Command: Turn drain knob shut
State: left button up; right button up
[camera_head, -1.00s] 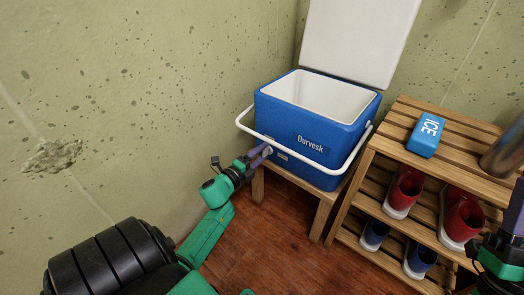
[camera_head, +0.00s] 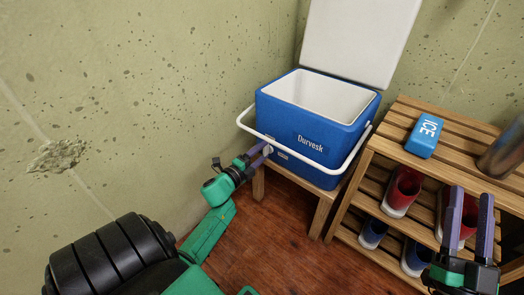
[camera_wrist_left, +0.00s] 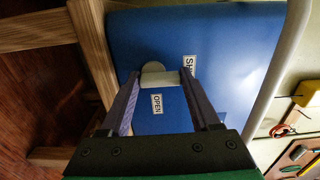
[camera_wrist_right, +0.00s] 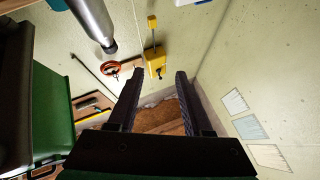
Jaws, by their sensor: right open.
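The blue cooler (camera_head: 310,138) with white rim and swung-up white lid stands on a wooden stool against the wall. Its pale drain knob (camera_wrist_left: 160,78) is low on the side, between the "OPEN" label (camera_wrist_left: 157,104) and the partly hidden "SHUT" label (camera_wrist_left: 188,68). In the left wrist view the knob's bar runs across the gap between the fingertips. My left gripper (camera_head: 264,150) is at the knob, its fingers (camera_wrist_left: 160,76) open on either side of it; contact is not clear. My right gripper (camera_head: 470,190) is open and empty before the shelf.
A slatted wooden shelf (camera_head: 395,150) stands right of the cooler, with a blue ICE pack (camera_head: 425,136) and metal cylinder (camera_head: 505,152) on top, and red shoes (camera_head: 403,190) and blue shoes (camera_head: 372,232) below. A white handle (camera_head: 362,150) hangs across the cooler's front.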

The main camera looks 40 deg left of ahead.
pick_arm(q)
jog(key=o, duration=0.4)
jog(key=shift+c, duration=0.2)
jog(key=shift+s, duration=0.2)
pick_arm(e)
jog(key=s+a+f+m+g+h+p, duration=0.1)
jog(key=s+f+g, duration=0.15)
jog(key=f, duration=0.75)
jog(key=s+a+f+g+h+p, duration=0.1)
jog(key=f+g, duration=0.3)
jog(key=f, duration=0.6)
pick_arm(q)
jog(key=s+p, duration=0.2)
jog(key=s, duration=1.2)
jog(key=shift+s+d, duration=0.15)
pick_arm(e)
jog(key=s+f+g, duration=0.4)
jog(key=s+f, duration=0.5)
jog(key=f, duration=0.1)
jog(key=shift+a+f+m+g+h, duration=0.15)
jog(key=shift+a+m+g+h, duration=0.15)
jog(key=shift+a+g, duration=0.05)
jog(key=shift+s, duration=0.1)
